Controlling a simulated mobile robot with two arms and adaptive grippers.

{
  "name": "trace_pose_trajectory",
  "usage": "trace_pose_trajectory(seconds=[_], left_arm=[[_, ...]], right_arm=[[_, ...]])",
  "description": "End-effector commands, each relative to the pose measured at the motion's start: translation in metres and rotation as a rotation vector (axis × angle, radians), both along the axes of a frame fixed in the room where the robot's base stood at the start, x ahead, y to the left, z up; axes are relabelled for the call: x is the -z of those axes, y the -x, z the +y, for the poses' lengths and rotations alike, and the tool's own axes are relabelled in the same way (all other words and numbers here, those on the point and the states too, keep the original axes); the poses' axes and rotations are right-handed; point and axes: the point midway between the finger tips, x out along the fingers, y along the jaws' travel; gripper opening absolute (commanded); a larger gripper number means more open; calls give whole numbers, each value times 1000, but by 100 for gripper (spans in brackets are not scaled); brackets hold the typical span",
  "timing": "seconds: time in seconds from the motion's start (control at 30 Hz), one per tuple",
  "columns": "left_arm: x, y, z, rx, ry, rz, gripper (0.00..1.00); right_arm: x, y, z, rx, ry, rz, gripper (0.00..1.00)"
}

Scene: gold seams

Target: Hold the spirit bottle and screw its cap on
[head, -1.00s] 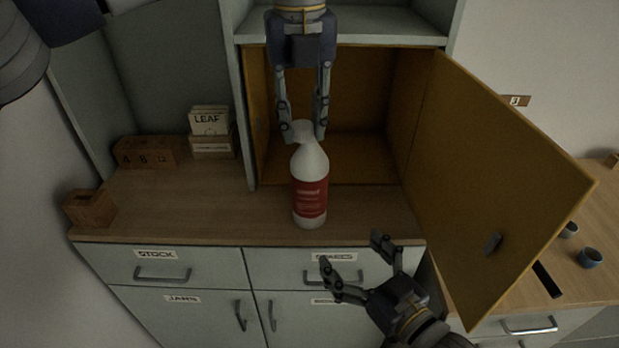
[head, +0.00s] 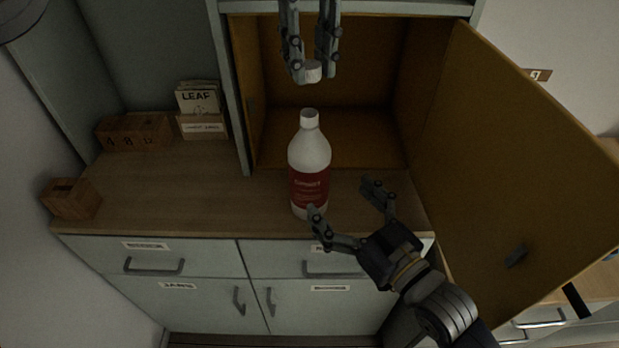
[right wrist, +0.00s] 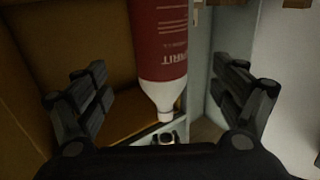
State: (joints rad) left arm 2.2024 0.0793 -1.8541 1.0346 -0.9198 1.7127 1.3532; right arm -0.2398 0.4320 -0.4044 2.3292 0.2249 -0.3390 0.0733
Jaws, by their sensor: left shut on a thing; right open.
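The white spirit bottle (head: 309,158) with a red label stands upright on the wooden counter in front of the open cabinet. Its neck is bare. My left gripper (head: 312,68) is shut on the white cap (head: 312,73), which is above the bottle's neck with a clear gap. My right gripper (head: 346,202) is open and empty at the bottle's lower right, near the counter's front edge. In the right wrist view the bottle (right wrist: 160,45) shows upside down, beyond and between the spread fingers (right wrist: 160,108).
The cabinet's yellow door (head: 515,150) stands open on the right. The cabinet inside is empty where visible. A card box marked LEAF (head: 201,110), a wooden number block (head: 135,131) and a small wooden box (head: 72,199) stand on the left. The counter left of the bottle is clear.

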Motion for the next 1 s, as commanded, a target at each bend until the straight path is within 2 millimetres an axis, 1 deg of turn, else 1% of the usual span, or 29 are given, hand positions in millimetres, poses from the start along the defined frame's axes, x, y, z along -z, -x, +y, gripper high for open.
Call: trace_pose_trajectory(seconds=[0.3, 0.5, 0.7, 1.0], left_arm=[[0, 0, 0, 1, 0, 0, 21], [0, 0, 0, 1, 0, 0, 21], [0, 0, 0, 1, 0, 0, 21], [0, 0, 0, 1, 0, 0, 21]], right_arm=[[-1, -51, 34, 1, -2, -2, 88], [0, -74, 50, 1, -1, 1, 88], [0, -84, 57, 0, 0, 0, 88], [0, -85, 58, 0, 1, -1, 88]])
